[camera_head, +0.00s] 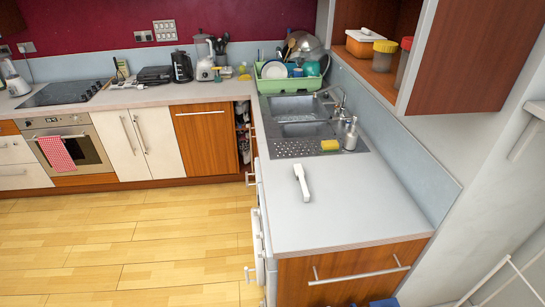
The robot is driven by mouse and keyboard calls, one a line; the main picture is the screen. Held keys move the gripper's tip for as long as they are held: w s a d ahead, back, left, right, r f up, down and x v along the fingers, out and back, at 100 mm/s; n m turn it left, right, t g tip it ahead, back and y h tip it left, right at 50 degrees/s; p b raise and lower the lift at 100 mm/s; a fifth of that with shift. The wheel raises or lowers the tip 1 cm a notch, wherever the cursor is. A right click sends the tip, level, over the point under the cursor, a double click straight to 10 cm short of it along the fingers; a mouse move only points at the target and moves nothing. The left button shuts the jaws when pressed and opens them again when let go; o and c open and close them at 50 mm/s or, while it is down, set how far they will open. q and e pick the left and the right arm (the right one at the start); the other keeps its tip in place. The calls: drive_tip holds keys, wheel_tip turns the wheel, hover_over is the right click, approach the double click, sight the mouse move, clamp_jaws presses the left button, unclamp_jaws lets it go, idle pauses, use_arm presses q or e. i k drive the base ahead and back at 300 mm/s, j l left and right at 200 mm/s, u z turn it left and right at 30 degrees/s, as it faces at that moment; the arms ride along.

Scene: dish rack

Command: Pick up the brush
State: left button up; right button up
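A white brush (302,182) lies on the light grey counter (340,205), left of the counter's middle and near its left edge. Its long handle points toward the near side. Nothing touches it or covers it. Neither of my grippers shows in the head view.
A yellow sponge (330,145) and a soap dispenser (351,133) stand behind the brush, by the sink (300,108). A green dish rack (262,84) with dishes is farther back. An open wall cabinet (465,60) overhangs at right. The counter's near part is clear.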

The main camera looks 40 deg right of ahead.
sight(299, 173)
drive_tip(key=i, duration=1.2)
drive_tip(key=i+j+z, duration=0.1)
drive_tip(key=i, duration=1.1)
drive_tip(key=i+z, duration=0.1)
drive_tip(key=z, duration=0.9)
drive_tip(key=i+j+z, duration=0.15)
drive_tip(key=z, duration=0.35)
drive_tip(key=j+z, duration=0.1)
drive_tip(key=z, duration=0.4)
